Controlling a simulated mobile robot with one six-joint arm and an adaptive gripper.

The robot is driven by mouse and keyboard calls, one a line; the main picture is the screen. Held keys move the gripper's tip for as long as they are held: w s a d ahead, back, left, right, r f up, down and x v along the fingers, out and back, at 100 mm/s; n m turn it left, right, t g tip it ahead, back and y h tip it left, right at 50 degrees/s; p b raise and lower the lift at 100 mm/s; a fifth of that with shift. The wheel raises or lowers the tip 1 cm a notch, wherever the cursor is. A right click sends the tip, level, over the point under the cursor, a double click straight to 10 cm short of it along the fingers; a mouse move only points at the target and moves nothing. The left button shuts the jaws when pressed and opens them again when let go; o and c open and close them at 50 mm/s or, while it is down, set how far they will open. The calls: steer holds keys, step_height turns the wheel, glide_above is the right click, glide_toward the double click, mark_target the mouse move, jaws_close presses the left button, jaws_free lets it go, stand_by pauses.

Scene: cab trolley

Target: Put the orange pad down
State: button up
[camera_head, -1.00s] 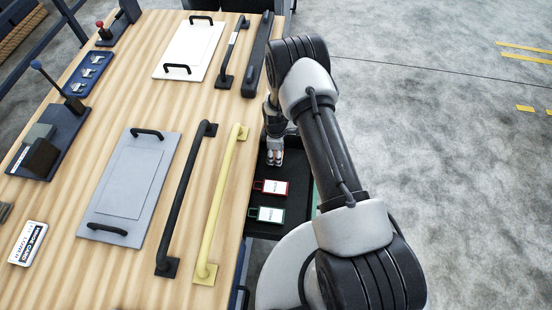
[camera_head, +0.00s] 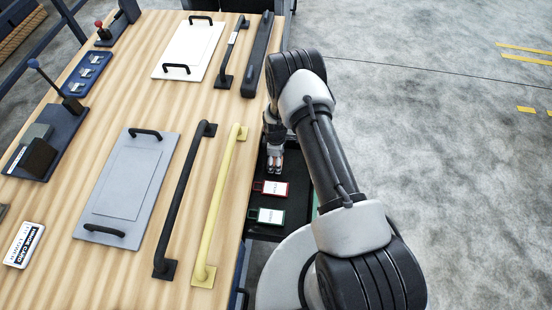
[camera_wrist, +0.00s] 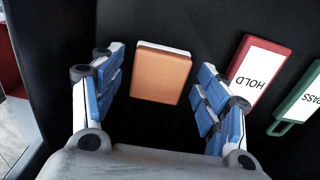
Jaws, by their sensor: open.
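The orange pad (camera_wrist: 161,73) lies in the black tray (camera_wrist: 185,20), seen in the wrist view between and just beyond my fingertips. It has an orange face and a pale edge. My gripper (camera_wrist: 158,92) is open, with blue-padded fingers spread to either side of the pad, and gaps show on both sides. In the head view my gripper (camera_head: 274,168) points down into the tray (camera_head: 262,232). The pad cannot be made out there.
A red HOLD tag (camera_wrist: 260,72) lies close to the right finger, with a green PASS tag (camera_wrist: 298,105) beyond it. The wooden table (camera_head: 65,270) stands left of the tray, with a yellow bar (camera_head: 218,205) and a black bar (camera_head: 185,200) near its edge.

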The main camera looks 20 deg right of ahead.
steer(key=shift+r, duration=0.15)
steer(key=s+r+m+t+p, duration=0.1)
steer(key=s+r+m+p, duration=0.15)
steer(key=r, duration=1.85)
steer(key=s+r+m+t+p, duration=0.1)
steer(key=r+m, duration=0.2)
steer(key=r, duration=1.7)
steer(key=s+r+m+t, duration=0.1)
steer(key=s+r+m, duration=0.3)
steer(key=s+r, duration=0.85)
steer(key=s+r+m+t, duration=0.1)
steer(key=s+m, duration=0.3)
steer(key=s, duration=0.8)
steer(key=shift+r+t, duration=0.3)
steer(key=shift+r, duration=0.5)
steer(key=shift+o, duration=0.5)
